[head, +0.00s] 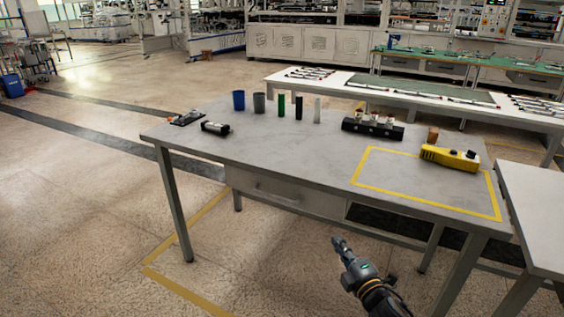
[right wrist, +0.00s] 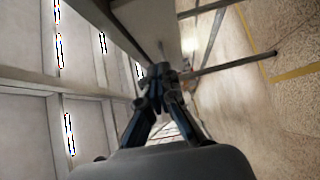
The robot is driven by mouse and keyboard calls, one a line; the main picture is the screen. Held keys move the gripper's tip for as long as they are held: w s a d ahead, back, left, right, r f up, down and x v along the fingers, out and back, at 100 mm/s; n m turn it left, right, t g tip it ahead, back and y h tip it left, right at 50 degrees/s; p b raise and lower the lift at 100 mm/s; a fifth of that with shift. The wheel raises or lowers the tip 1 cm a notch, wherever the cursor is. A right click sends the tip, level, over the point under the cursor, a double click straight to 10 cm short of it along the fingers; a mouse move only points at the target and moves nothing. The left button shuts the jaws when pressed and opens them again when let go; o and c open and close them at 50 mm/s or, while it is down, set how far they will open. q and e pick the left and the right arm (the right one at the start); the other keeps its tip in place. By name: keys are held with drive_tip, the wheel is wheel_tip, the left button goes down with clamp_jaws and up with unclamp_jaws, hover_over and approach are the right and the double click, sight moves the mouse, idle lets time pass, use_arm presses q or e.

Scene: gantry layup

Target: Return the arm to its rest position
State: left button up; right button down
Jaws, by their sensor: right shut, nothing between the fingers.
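My right gripper (head: 341,245) is low in the head view, in front of the grey table (head: 250,150) and below its top. It points up and to the left. In the right wrist view its fingers (right wrist: 160,75) meet at the tips, with nothing between them. That view is turned on its side and shows the table's underside, its legs and the floor. My left gripper is in neither view.
Another table (head: 535,215) stands at right.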

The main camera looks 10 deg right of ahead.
drive_tip(key=s+f+m+g+h, duration=0.1)
drive_tip(key=s+f+m+g, duration=0.25)
drive_tip(key=s+f, duration=0.5)
drive_tip(key=s+f+m+g+h, duration=0.1)
drive_tip(key=s+f+m+g, duration=0.35)
drive_tip(key=f, duration=0.75)
drive_tip(key=s+f+m+g+h, duration=0.1)
drive_tip(key=s+f+m+g, duration=0.1)
drive_tip(key=s+f+m, duration=0.55)
drive_tip(key=s+a+f+m+g, duration=0.1)
drive_tip(key=s+a+f+g, duration=0.15)
drive_tip(key=s+f, duration=0.4)
drive_tip(key=s+a+f+m+g, duration=0.1)
drive_tip(key=s+f+g, duration=0.2)
drive_tip(key=s, duration=0.6)
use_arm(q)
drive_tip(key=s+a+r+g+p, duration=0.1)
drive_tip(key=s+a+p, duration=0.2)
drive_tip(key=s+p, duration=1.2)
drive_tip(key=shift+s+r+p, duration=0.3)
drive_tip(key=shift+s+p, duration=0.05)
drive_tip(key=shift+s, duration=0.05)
use_arm(e)
drive_tip(key=s+d+g, duration=0.1)
drive_tip(key=s+d, duration=0.1)
drive_tip(key=s, duration=1.5)
drive_tip(key=shift+s+d+r, duration=0.15)
drive_tip(key=shift+r, duration=0.2)
